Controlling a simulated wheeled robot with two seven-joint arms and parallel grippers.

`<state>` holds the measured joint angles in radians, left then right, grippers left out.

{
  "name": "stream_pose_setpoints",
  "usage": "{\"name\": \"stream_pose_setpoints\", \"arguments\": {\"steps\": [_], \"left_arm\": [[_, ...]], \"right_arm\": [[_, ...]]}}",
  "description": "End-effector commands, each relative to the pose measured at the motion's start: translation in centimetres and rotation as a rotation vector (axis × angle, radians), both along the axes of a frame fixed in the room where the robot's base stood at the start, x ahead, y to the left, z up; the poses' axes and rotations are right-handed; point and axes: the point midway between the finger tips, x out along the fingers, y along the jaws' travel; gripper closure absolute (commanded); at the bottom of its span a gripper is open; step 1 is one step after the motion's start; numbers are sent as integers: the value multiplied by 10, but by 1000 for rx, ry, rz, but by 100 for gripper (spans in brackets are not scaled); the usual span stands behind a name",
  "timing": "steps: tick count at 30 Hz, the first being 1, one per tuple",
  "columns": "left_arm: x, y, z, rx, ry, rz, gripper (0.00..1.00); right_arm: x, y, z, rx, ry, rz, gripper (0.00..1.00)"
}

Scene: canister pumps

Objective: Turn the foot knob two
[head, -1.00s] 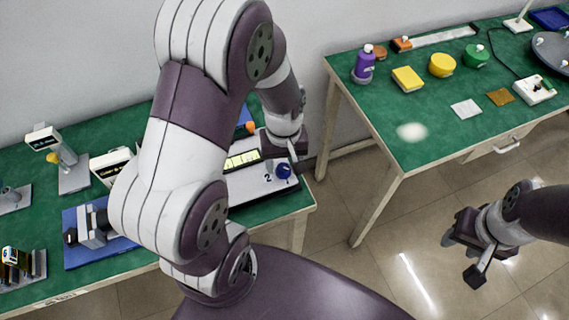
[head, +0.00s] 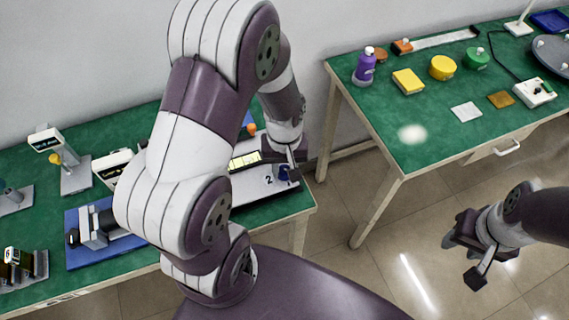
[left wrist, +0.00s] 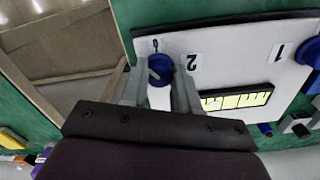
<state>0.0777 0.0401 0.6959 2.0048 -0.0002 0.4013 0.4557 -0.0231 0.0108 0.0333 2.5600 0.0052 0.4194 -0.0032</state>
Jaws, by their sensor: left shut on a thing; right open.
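The blue foot knob two (left wrist: 160,70) sits on the white panel (left wrist: 232,52) beside a printed "2". In the head view the knob (head: 284,173) is partly covered by my left gripper (head: 289,165). In the left wrist view my left gripper (left wrist: 158,88) has its fingers on both sides of the knob and is shut on it. Another blue knob (left wrist: 310,52) stands beside the "1" on the same panel. My right gripper (head: 464,257) is open and empty above the floor at the right.
The white device has a yellow display (left wrist: 236,100). A blue mat with a grey clamp-like part (head: 95,226) and small instruments lie on the left table. The right table (head: 400,140) holds a purple bottle (head: 364,68) and yellow and green items. Floor shows between the tables.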

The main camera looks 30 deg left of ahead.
Motion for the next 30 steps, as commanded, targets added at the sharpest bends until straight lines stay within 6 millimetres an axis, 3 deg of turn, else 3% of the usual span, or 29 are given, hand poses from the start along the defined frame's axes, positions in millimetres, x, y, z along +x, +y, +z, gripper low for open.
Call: {"name": "stream_pose_setpoints", "arguments": {"steps": [18,30], "left_arm": [[0,2,3,0,-1,-463,100],[1,2,2,1,-2,-622,100]], "right_arm": [[0,0,33,0,0,0,57],[0,0,40,0,0,0,57]]}}
